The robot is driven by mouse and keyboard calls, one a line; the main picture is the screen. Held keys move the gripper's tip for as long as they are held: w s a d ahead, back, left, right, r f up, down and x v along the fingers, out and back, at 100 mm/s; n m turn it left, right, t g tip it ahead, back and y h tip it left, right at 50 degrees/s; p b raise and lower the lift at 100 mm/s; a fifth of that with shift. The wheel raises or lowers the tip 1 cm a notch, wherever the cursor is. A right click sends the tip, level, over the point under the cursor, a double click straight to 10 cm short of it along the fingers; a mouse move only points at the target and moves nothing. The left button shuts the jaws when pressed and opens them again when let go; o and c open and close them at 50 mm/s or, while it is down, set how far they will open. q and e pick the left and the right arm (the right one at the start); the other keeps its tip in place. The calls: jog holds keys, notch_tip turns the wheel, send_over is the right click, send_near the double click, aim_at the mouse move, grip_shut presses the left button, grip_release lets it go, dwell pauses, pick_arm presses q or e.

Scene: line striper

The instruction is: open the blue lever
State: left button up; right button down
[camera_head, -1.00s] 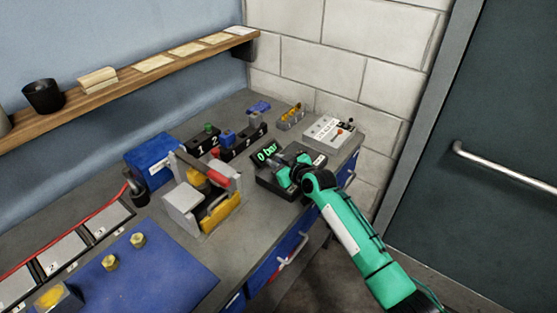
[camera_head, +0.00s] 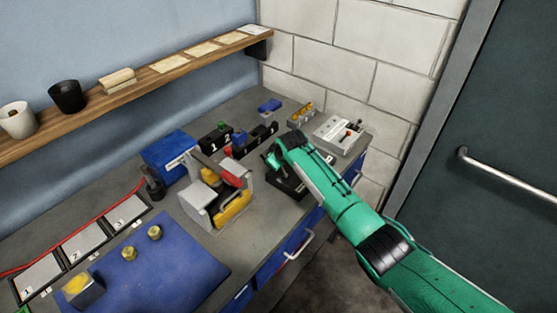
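A small blue part that looks like the blue lever (camera_head: 238,138) sits on the black numbered blocks (camera_head: 262,133) near the back of the workbench. It is too small to tell its exact position. A green knob (camera_head: 223,127) is on the block left of it. My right arm reaches in from the right, and its gripper (camera_head: 270,158) is over the black device, to the right of and nearer than the blue lever, apart from it. Its fingers are too small and partly hidden, so I cannot tell their opening. My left gripper is not in view.
A grey and yellow device with a red part (camera_head: 225,198) stands left of my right gripper. A blue box (camera_head: 168,152), a loose blue piece (camera_head: 269,105) and a grey switch box (camera_head: 337,135) are around. A blue mat (camera_head: 170,275) lies front left. A shelf (camera_head: 140,90) runs above.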

dwell(0.5)
jog(key=c, duration=1.3)
grip_release()
jog(key=shift+a+f, duration=0.1)
jog(key=b+v, duration=0.3)
jog(key=v, duration=1)
jog(key=shift+r, duration=0.5)
